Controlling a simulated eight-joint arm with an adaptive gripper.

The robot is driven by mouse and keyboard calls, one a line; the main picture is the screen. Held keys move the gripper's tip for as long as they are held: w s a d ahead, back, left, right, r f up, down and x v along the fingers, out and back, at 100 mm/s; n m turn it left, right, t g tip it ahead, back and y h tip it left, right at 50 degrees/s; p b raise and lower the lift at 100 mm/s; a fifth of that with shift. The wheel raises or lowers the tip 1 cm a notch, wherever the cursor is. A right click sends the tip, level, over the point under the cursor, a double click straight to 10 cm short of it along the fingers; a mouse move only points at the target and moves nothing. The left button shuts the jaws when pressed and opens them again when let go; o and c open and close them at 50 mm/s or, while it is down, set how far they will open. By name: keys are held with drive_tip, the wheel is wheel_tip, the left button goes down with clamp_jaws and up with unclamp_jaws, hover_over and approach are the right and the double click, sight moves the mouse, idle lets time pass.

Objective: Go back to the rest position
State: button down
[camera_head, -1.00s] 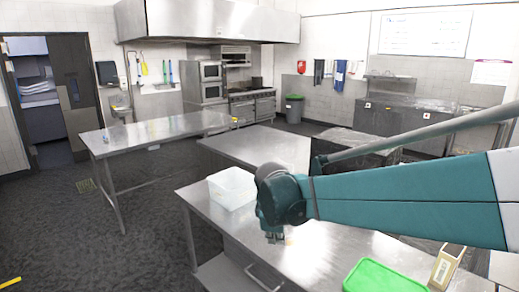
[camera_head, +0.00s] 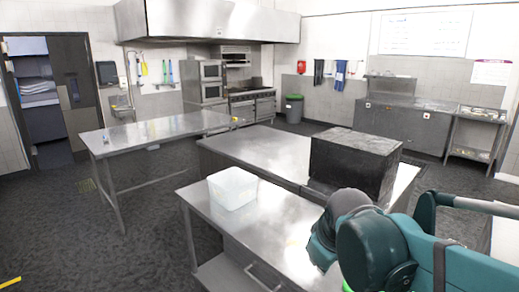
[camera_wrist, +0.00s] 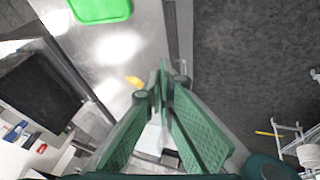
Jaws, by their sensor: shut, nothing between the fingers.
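My gripper (camera_wrist: 164,75) shows in the wrist view with its two green fingers meeting at the tips, and nothing is between them. It points over the edge of the steel table (camera_wrist: 130,45), with dark floor beyond. In the head view my teal arm fills the lower right corner, and the fingers are hidden there.
A black box-shaped unit (camera_head: 352,163) stands behind my arm. A green tray or lid (camera_wrist: 100,9) lies on the table. Floor at left is open.

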drive_tip(key=s+d+f+m, duration=0.1)
drive_tip(key=s+d+m, duration=0.1)
drive_tip(key=s, duration=0.4)
drive_tip(key=s+d+f+m+t, duration=0.1)
drive_tip(key=s+d+f+m, duration=0.1)
drive_tip(key=s+m, duration=0.3)
drive_tip(key=shift+s+d+t, duration=0.3)
drive_tip(key=shift+s+d, duration=0.45)
drive_tip(key=shift+s, duration=0.05)
